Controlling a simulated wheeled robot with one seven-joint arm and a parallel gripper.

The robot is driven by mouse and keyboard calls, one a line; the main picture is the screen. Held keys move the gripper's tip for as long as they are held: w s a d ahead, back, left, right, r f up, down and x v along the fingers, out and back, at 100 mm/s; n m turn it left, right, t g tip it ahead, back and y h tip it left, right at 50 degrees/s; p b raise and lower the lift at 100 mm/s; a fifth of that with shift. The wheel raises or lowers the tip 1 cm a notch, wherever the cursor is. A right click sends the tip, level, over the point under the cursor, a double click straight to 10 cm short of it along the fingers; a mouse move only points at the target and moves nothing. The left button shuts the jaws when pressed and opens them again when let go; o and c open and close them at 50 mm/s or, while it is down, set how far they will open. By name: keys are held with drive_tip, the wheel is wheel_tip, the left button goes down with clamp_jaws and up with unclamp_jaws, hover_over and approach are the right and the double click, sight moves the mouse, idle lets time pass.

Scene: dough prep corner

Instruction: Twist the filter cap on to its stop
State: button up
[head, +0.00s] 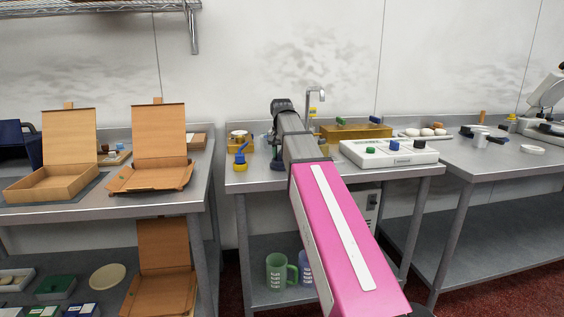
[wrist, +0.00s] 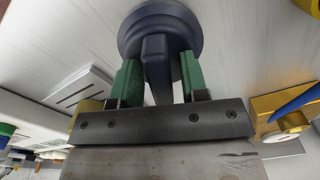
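The filter cap appears to be the dark blue round cap (wrist: 160,22) with a raised straight grip bar, at the top middle of the wrist view. My gripper (wrist: 160,75) is right at it, with one green finger on each side of the bar. A gap shows between the bar and the right finger; the left finger is very close to the bar, and I cannot tell whether it touches. In the head view my gripper (head: 282,104) is over the back of the middle table, mostly hidden by my arm.
A yellow fixture with a blue lever (head: 240,157) stands left of my arm. A tap (head: 311,100) rises behind. Open cartons (head: 158,145) stand on the left table.

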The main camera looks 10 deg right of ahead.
drive_tip(key=shift+s+f, duration=0.25)
drive_tip(key=shift+f, duration=0.15)
clamp_jaws()
drive_tip(key=shift+r, duration=0.1)
drive_tip(key=shift+w+r, duration=0.15)
drive_tip(key=shift+r, duration=0.9)
drive_tip(key=shift+w+r, duration=0.1)
drive_tip(key=shift+r, duration=0.95)
